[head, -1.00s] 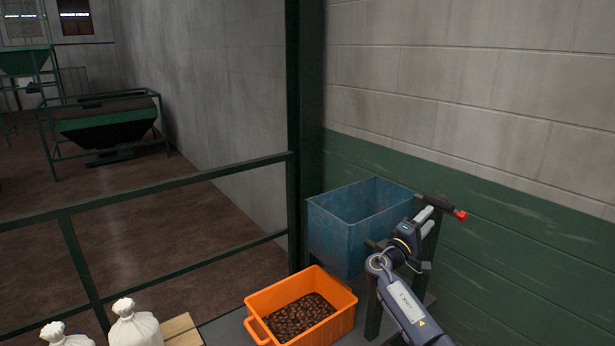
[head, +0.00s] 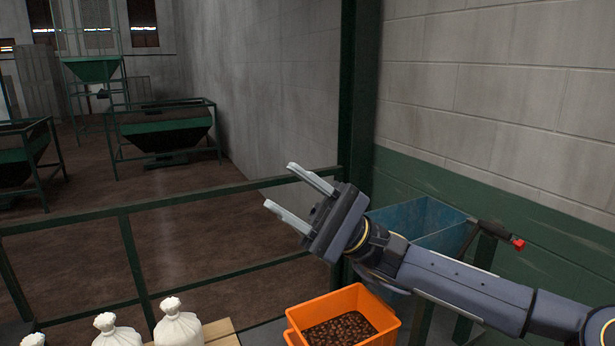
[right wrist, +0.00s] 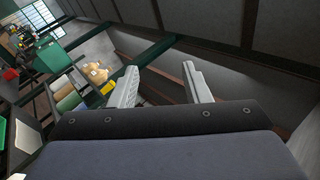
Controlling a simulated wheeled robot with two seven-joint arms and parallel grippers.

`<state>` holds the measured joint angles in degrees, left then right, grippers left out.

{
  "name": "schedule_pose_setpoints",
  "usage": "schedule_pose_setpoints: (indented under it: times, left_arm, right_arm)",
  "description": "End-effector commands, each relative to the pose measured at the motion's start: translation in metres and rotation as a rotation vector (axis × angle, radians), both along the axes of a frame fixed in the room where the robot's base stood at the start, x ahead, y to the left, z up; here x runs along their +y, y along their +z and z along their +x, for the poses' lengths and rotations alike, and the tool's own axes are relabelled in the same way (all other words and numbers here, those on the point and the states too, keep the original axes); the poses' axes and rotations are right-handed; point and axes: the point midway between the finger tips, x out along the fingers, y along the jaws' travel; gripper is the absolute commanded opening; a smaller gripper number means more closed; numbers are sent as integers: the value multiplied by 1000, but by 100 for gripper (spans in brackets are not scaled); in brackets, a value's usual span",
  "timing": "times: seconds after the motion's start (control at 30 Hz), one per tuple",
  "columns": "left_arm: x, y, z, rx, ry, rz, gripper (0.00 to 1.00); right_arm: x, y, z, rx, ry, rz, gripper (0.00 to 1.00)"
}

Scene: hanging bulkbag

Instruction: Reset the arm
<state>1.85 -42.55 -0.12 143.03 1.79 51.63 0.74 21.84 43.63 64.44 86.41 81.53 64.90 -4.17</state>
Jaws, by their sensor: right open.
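My right gripper (head: 298,199) is open and empty in the head view, raised in front of the green railing, with its two pale fingers pointing left and up. Its arm comes in from the lower right and covers part of the blue bin. In the right wrist view the two fingers (right wrist: 165,88) stand apart with nothing between them. My left gripper is in neither view.
An orange crate (head: 291,323) of brown beans stands below the arm. A blue bin (head: 445,214) stands behind it by the wall, near a red-tipped handle (head: 518,244). A green railing (head: 200,197) crosses the left. White sacks (head: 178,326) stand at the bottom left.

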Motion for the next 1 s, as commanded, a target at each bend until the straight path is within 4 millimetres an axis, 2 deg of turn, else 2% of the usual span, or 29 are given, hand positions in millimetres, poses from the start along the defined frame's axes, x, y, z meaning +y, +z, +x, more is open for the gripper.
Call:
schedule_pose_setpoints:
  times: [0.03, 0.07, 0.1, 0.17, 0.2, 0.27, 0.3, 0.37, 0.4, 0.6, 0.7, 0.83, 1.0]
  left_arm:
    - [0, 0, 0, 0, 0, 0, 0]
    - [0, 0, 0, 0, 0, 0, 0]
    - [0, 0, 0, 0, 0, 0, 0]
    - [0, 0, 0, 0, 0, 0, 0]
    - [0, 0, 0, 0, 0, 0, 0]
    - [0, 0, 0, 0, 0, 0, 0]
    - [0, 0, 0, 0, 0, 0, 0]
    - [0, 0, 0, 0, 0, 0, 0]
    - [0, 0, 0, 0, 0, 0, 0]
    - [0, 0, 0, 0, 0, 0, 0]
    - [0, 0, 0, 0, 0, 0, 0]
    - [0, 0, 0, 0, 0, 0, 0]
    - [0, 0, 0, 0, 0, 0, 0]
  right_arm:
    - [23, -21, -28, -81, -10, -157, 43]
    - [32, -37, -41, -125, -19, -251, 43]
    - [42, -61, -58, -188, -34, -380, 43]
    - [46, -99, -78, -278, -68, -573, 43]
    - [42, -123, -88, -332, -92, -695, 43]
    - [28, -158, -100, -409, -137, -869, 43]
    - [14, -178, -107, -454, -170, -980, 43]
    - [-12, -206, -115, -514, -224, -1138, 43]
    - [-32, -221, -121, -548, -261, -1235, 43]
    - [-141, -277, -159, -656, -463, -1630, 43]
    - [-181, -296, -180, -678, -544, -1749, 43]
    - [-211, -314, -200, -691, -612, -1832, 43]
    - [-224, -324, -209, -699, -644, -1870, 43]
